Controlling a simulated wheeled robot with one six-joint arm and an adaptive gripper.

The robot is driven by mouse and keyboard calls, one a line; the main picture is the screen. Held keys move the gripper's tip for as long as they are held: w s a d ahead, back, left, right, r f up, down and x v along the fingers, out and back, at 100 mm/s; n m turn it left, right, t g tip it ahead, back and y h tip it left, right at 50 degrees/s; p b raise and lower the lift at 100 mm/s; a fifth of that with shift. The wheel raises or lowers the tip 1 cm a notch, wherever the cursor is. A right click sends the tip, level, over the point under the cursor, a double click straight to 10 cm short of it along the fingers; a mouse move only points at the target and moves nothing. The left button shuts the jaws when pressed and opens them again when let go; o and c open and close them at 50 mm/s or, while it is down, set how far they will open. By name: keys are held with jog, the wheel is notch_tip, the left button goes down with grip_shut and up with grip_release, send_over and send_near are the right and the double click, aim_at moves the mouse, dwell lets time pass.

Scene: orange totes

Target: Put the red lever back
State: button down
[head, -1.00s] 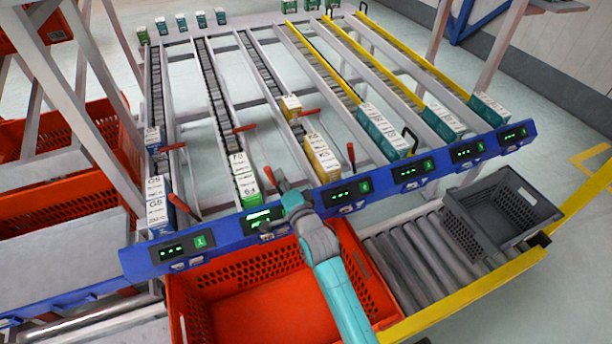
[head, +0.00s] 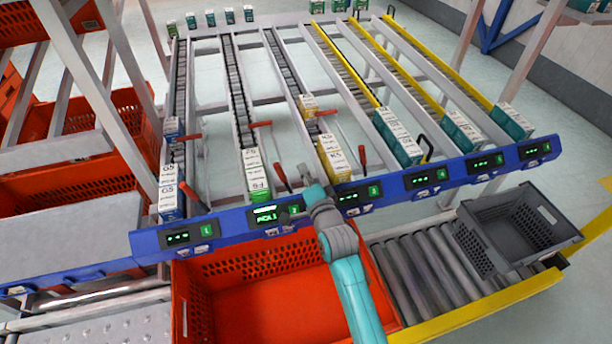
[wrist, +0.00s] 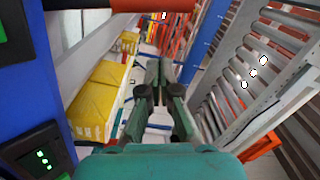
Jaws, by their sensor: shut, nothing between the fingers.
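Several red levers stand along the flow-rack lanes. One red lever (head: 281,178) leans in the lane just left of my gripper (head: 307,174), close to the blue front rail. My gripper is shut and empty, above the rail between the green-white box and the yellow box. I cannot tell whether it touches the lever. In the wrist view my gripper (wrist: 158,88) shows its fingers together with nothing between them. A red bar (wrist: 150,5) crosses the top edge of that view; I cannot tell which lever it is.
The blue rail (head: 225,222) carries lit displays. Yellow boxes (head: 333,158) and a green-white box (head: 256,172) stand in neighbouring lanes. An orange tote (head: 265,300) lies below my arm. A grey crate (head: 478,250) sits on rollers at right.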

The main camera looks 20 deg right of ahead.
jog(key=s, duration=0.9)
jog(key=shift+s+d+f, duration=0.2)
jog(key=shift+s+d, duration=0.15)
jog(key=s+d+f+n+g+h, duration=0.1)
jog(key=s+f+n, duration=0.25)
jog(key=s, duration=0.75)
jog(key=s+d+f+n+g, duration=0.15)
jog(key=s+f, duration=0.25)
jog(key=s, duration=0.7)
jog(key=s+r+n, duration=0.2)
jog(key=s+n, duration=0.2)
jog(key=s, duration=0.6)
jog(key=s+r+n+g, duration=0.1)
jog(key=s+r+n, duration=0.2)
jog(key=s, duration=0.8)
jog(key=shift+s+d+r+n+h, duration=0.25)
jog(key=shift+r+n+h, duration=0.1)
jog(key=shift+n, duration=0.35)
